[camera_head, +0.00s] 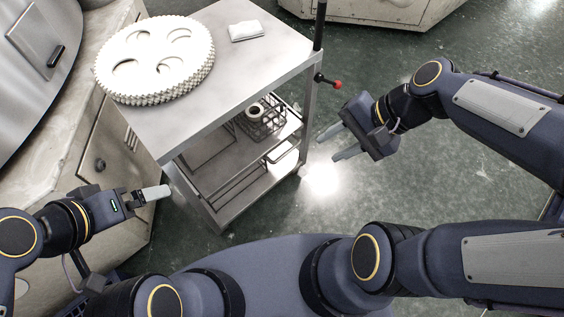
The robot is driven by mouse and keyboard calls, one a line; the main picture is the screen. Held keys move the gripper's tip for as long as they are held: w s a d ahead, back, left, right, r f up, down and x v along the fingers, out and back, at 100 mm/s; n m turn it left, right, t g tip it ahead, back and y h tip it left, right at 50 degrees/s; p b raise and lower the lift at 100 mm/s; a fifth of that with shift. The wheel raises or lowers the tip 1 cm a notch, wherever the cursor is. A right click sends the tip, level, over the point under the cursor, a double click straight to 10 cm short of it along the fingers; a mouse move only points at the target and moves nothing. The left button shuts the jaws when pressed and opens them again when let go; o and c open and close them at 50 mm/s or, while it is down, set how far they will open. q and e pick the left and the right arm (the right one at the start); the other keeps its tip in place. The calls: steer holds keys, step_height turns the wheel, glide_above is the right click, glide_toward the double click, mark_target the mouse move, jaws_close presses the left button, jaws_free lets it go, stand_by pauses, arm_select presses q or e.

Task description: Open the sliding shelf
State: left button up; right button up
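The sliding shelf (224,148) sits under the top of a metal cart, between its legs. A pale bar handle (281,151) shows at its right front side. A wire basket (262,122) with a white ring-shaped item in it stands at the shelf's back right. How far the shelf is out is hard to tell, as the cart top hides much of it. My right gripper (336,142) is open and empty, right of the handle and apart from it. My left gripper (158,193) is left of the cart's front leg; its fingers overlap in this view, so their opening is unclear.
The cart top (235,75) carries stacked white toothed discs (155,58) and a folded white cloth (246,31). A dark post (319,30) and a red-knobbed lever (336,84) stand at its right corner. A large machine fills the left. The floor at right is clear.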

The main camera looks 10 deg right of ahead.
steer(key=w+a+f+m+g+y+b, duration=0.1)
steer(key=w+f+m+y+b, duration=0.1)
steer(key=w+f+m+b, duration=0.45)
steer(key=w+a+f+m+y+b, duration=0.1)
steer(key=f+m+y+b, duration=0.15)
steer(key=f, duration=0.65)
steer(key=m+t+y+b, duration=0.4)
steer(key=m+t+b, duration=0.85)
steer(key=m, duration=1.15)
glide_toward(287, 152)
steer(key=w+a+g+b, duration=0.1)
steer(key=w+a+g, duration=0.1)
steer(key=shift+t, duration=0.25)
steer(key=x, duration=0.2)
steer(key=b+x, duration=0.1)
steer(key=x, duration=0.1)
steer(key=b+x, duration=0.1)
steer(key=x, duration=0.2)
steer(key=shift+w+d+r, duration=0.1)
steer(key=shift+r, duration=0.2)
arm_select(q)
step_height(287, 152, down, 27)
arm_select(e)
jaws_close()
